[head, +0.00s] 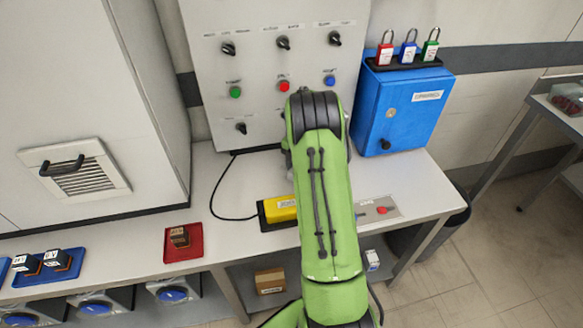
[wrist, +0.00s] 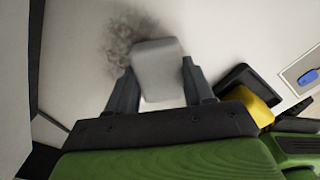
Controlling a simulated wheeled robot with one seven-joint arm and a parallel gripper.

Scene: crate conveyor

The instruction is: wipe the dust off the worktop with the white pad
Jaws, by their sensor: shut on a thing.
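In the wrist view the white pad (wrist: 156,58) sits between the two fingers of my gripper (wrist: 159,75), which is shut on it. A dark, grainy patch of dust (wrist: 122,38) lies on the pale worktop (wrist: 72,75) beside and beyond the pad, mostly to its left. The pad overlaps the edge of the patch in the picture; whether it touches the worktop I cannot tell. In the head view the worktop (head: 405,180) shows, but my green arm hides my gripper, the pad and the dust.
A yellow and black device (head: 279,209) with a cable lies left of my arm. A panel with a red button (head: 381,210) is to its right. A blue box (head: 398,110) with padlocks and a grey control cabinet (head: 270,65) stand behind. A red tray (head: 183,243) is at left.

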